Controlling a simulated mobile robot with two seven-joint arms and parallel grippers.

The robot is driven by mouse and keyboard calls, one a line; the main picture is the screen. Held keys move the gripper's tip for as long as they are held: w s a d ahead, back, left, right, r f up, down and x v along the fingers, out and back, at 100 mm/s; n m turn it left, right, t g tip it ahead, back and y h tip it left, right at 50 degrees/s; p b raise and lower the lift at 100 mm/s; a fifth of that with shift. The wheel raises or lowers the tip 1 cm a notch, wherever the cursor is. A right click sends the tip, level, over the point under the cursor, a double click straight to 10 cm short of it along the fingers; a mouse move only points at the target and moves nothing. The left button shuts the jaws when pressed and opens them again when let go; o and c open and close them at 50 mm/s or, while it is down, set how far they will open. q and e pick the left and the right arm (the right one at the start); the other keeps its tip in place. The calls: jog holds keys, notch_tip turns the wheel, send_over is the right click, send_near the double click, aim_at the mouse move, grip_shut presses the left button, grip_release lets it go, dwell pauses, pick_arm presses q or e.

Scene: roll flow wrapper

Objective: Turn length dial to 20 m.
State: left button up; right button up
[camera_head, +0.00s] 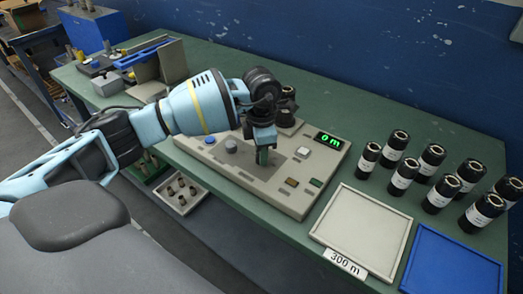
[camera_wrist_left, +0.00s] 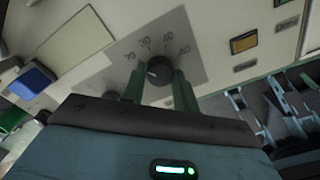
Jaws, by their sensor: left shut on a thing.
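The length dial (camera_wrist_left: 159,69) is a small dark knob on a pale plate with printed numbers around it, in the left wrist view. The green fingers of my left gripper (camera_wrist_left: 160,87) are on both sides of the dial and shut on it. In the head view my left gripper (camera_head: 263,156) points down onto the control panel (camera_head: 290,204), and hides the dial there. The green display (camera_head: 329,140) reads 0 m. The dial's exact pointer position is hard to tell. My right gripper is not in view.
Several black rolls with white labels (camera_head: 400,174) stand at the right of the green table. A white tray (camera_head: 350,187) with a 300 m label and a blue tray (camera_head: 455,262) lie near the front edge. Several buttons and a grey knob (camera_head: 231,146) are on the panel.

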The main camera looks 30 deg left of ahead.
pick_arm(q)
jog(key=o, duration=1)
jog(key=shift+c, duration=0.2)
jog(key=shift+r, duration=0.1)
notch_tip(320, 180, up, 8)
jog(key=shift+f, duration=0.2)
